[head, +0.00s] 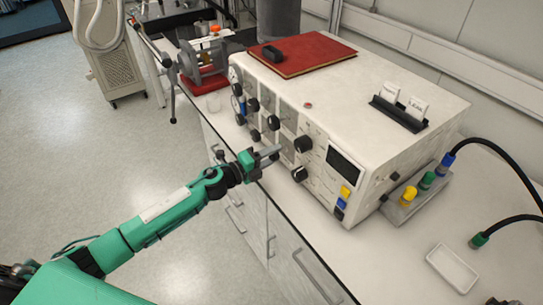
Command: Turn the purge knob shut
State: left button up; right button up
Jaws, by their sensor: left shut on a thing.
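A cream box-shaped unit (370,100) stands on the bench with several black knobs on its front panel. Two larger black knobs, an upper one (303,144) and a lower one (299,174), sit left of a dark display (342,167). Smaller knobs, such as one at the panel's middle (273,122), sit further left. I cannot read which one is labelled purge. My left gripper (272,153) is at the panel, left of the two larger knobs, its fingers shut on what seems to be a knob, mostly hidden by the fingers.
A red folder (303,54) with a black object and a black card holder (398,113) lie on the unit. Colored connectors (427,180) with black hoses and a white tray (452,268) are at right. A clamp stand (172,85) stands at the left bench edge.

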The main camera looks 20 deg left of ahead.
pick_arm(q)
jog(key=shift+f, duration=0.1)
jog(key=o, duration=1)
jog(key=shift+c, duration=0.2)
jog(key=shift+s, duration=0.1)
jog(key=b+v, duration=0.4)
jog(key=v, duration=0.9)
jog(key=shift+s+a, duration=0.25)
pick_arm(e)
jog(key=w+f, duration=0.2)
jog(key=shift+f, duration=0.3)
jog(key=shift+w, duration=0.1)
